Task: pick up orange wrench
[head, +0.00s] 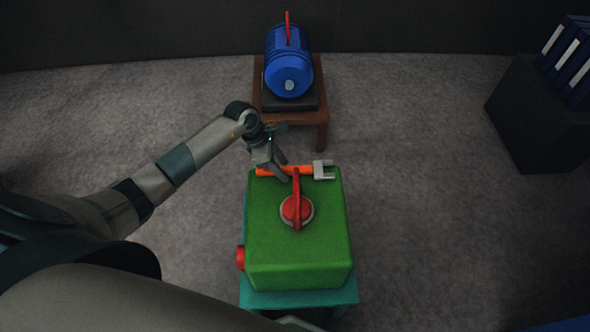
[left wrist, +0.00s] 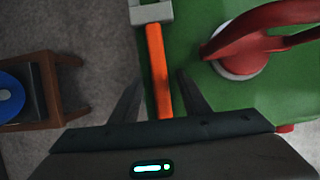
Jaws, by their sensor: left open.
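The orange wrench (head: 270,171) lies along the far edge of the top of a green box (head: 270,253), with its grey jaw end (head: 323,170) to the right. In the left wrist view the orange handle (left wrist: 158,70) runs between the two fingers of my left gripper (left wrist: 157,90), and the grey head (left wrist: 151,12) is at the top edge. My left gripper (head: 282,168) is open, with its fingers apart on either side of the handle. In the head view the gripper hides part of the handle. My right gripper is not in view.
A red lever on a round base (head: 297,210) stands on the green box, close beside the wrench. The box rests on a teal stand (head: 300,298). A blue barrel (head: 288,70) sits on a brown table (head: 309,118) behind. A dark cabinet (head: 535,115) with binders is at right.

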